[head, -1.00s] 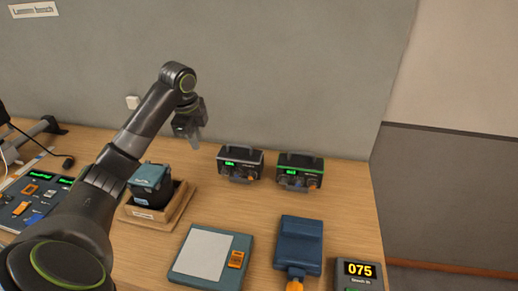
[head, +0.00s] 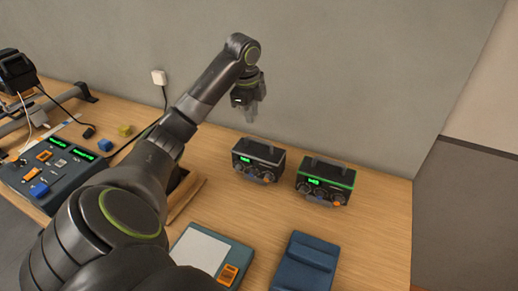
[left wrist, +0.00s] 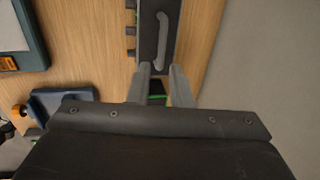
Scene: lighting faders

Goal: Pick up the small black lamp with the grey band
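The small black lamp with the grey band (head: 258,160) stands on the bench, with a top handle, green readout and front knobs. A similar lamp with a green band (head: 324,183) stands to its right. My left gripper (head: 251,118) points down above the grey-banded lamp, apart from it and empty. In the left wrist view its two fingers (left wrist: 162,85) are apart. There the handled top of a lamp, probably the grey-banded one (left wrist: 150,45), lies at the top, and part of the green-banded lamp (left wrist: 157,97) shows between the fingers. My right gripper is out of view.
A wall rises behind the bench (head: 385,225). A flat pad (head: 200,250) and a blue case (head: 305,265) lie in front. My left arm hides a wooden tray.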

